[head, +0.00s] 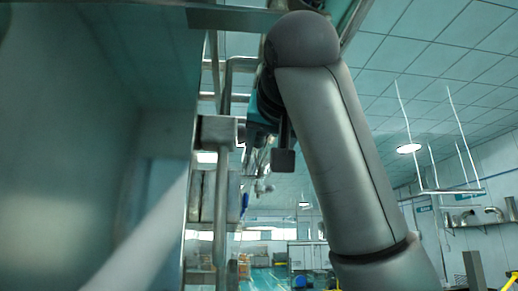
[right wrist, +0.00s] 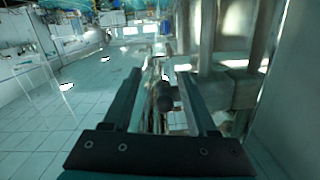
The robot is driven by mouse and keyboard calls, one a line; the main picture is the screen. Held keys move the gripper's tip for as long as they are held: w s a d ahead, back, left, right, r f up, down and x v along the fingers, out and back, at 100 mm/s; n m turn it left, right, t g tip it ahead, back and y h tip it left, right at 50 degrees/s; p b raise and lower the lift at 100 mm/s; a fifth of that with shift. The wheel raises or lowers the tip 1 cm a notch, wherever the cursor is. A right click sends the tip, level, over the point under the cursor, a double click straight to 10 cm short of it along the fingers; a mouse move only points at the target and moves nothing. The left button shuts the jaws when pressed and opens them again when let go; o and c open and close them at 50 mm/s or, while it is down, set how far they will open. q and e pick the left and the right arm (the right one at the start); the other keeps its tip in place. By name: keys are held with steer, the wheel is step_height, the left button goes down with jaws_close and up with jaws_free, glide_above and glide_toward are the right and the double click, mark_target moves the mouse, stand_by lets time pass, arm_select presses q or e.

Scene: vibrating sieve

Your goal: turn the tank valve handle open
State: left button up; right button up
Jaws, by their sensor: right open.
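My right gripper (head: 272,140) shows partly behind my raised right arm in the head view, beside metal pipework. In the right wrist view my right gripper (right wrist: 160,74) is open, its two dark fingers well apart. A dark rounded knob on a thin bar, perhaps the valve handle (right wrist: 168,96), appears between the fingers in that view. I cannot tell whether it touches either finger or how deep it lies. The rest of the handle cannot be made out. My left gripper is not in view.
A large metal tank wall (head: 80,150) fills the left of the head view. A vertical steel pipe (head: 221,200) and a bracket (head: 217,131) stand close to the gripper.

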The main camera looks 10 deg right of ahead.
mark_target(259, 144)
steer(key=s+r+t, duration=0.1)
steer(key=s+r, duration=0.5)
steer(key=w+p, duration=0.6)
steer(key=w, duration=0.8)
steer(key=shift+a+f+p, duration=0.1)
steer(key=shift+p, duration=0.2)
steer(key=shift+w+f+p, duration=0.1)
steer(key=shift+w+p, duration=0.2)
steer(key=shift+w, duration=0.5)
jaws_close()
